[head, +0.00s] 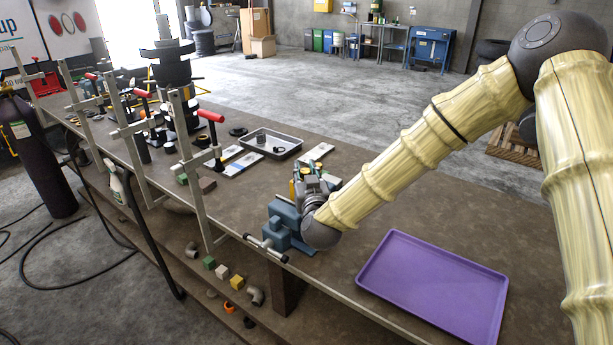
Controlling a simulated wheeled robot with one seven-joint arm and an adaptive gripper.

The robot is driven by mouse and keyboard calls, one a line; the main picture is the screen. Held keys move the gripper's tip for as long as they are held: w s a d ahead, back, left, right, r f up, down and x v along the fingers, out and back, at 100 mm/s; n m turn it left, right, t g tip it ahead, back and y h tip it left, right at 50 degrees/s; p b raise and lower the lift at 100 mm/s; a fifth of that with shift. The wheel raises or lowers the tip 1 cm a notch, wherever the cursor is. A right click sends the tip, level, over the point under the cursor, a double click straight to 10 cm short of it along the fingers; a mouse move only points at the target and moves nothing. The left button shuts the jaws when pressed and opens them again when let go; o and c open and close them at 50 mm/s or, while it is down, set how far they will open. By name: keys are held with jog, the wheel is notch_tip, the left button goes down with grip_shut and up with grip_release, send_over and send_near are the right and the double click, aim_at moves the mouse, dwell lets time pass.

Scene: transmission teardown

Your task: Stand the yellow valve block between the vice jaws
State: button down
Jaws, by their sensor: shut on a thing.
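The blue vice (284,222) is fixed at the near edge of the bench, its handle bar sticking out over the edge. My gripper (304,184) is just above and behind the vice, and my wrist hides part of the vice. It is shut on the yellow valve block (292,189), of which only a small yellow part shows beside the grey fingers. The vice jaws are mostly hidden, so I cannot tell whether the block is between them or above them.
A purple tray (434,287) lies on the bench right of the vice. A grey metal tray (270,143) with dark parts stands farther back. Red-handled clamps (210,117) line the left edge. Small blocks and pipe elbows (256,296) lie on the lower shelf.

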jog(key=shift+w+f, duration=0.25)
jog(key=shift+f, duration=0.25)
jog(key=shift+w+f, duration=0.25)
jog(key=shift+f, duration=0.3)
jog(key=shift+s, duration=0.3)
jog(key=shift+w+f, duration=0.15)
jog(key=c, duration=1.3)
grip_release()
jog(key=shift+o, duration=0.7)
jog(key=shift+s, duration=0.2)
jog(key=shift+w+r, duration=0.1)
jog(key=shift+r, duration=0.1)
